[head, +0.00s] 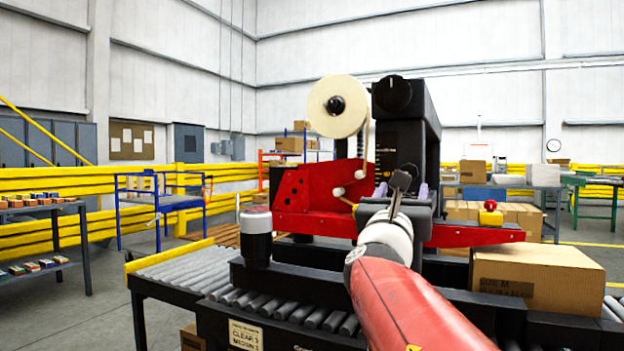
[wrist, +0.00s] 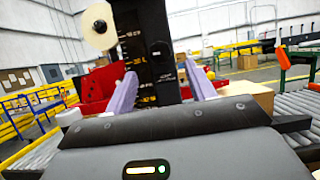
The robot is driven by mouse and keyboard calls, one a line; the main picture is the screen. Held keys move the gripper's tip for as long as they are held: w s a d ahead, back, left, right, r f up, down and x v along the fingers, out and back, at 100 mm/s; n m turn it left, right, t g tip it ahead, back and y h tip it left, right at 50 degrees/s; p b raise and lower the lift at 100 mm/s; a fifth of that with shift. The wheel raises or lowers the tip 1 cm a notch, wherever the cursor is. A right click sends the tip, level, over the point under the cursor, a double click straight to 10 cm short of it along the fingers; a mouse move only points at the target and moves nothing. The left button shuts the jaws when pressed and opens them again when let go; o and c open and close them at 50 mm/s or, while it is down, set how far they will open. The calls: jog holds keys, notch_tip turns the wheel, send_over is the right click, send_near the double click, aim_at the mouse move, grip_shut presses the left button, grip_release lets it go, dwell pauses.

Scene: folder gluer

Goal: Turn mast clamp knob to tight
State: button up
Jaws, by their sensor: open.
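The mast (head: 430,125) is a black upright with a scale on its front. A large round black knob (head: 392,94) sits near its top and looks like the clamp knob. A pale mark shows at its upper edge. My gripper (head: 402,188) is open, below the knob and apart from it. In the wrist view the lilac fingers of my gripper (wrist: 160,88) stand wide apart with the mast (wrist: 143,45) beyond them. A small dark round detail (wrist: 160,50) shows on the mast there; I cannot tell whether it is the knob.
A tape roll (head: 337,106) and red side plate (head: 318,200) stand left of the mast. A black-and-white cylinder (head: 257,235) stands at the roller conveyor (head: 190,270). A cardboard box (head: 537,277) and red button (head: 490,206) are at right. Space before the knob looks clear.

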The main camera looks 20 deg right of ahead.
aim_at(409, 172)
jog(key=p+x, duration=0.1)
jog(key=x, duration=0.6)
jog(key=shift+p, duration=0.3)
jog(key=shift+f, duration=0.1)
jog(key=shift+c, duration=0.4)
jog(key=c, duration=0.9)
jog(key=shift+o, duration=0.2)
jog(key=shift+w, duration=0.1)
jog(key=shift+m, duration=0.3)
jog(key=shift+w+a+r+m+g+b, duration=0.1)
jog(key=shift+m+g+b, duration=0.25)
jog(key=shift+m+g, duration=2.25)
jog(key=shift+w+a+r+m+g+b, duration=0.15)
jog(key=shift+m+g+b, duration=0.25)
jog(key=shift+m, duration=4.35)
jog(key=shift+w+d+r+m+g+b, duration=0.1)
jog(key=shift+m+g+b, duration=0.2)
jog(key=shift+m+g, duration=2.3)
jog(key=shift+s+m+t, duration=0.1)
jog(key=shift+m+t, duration=1)
jog(key=shift+m, duration=0.05)
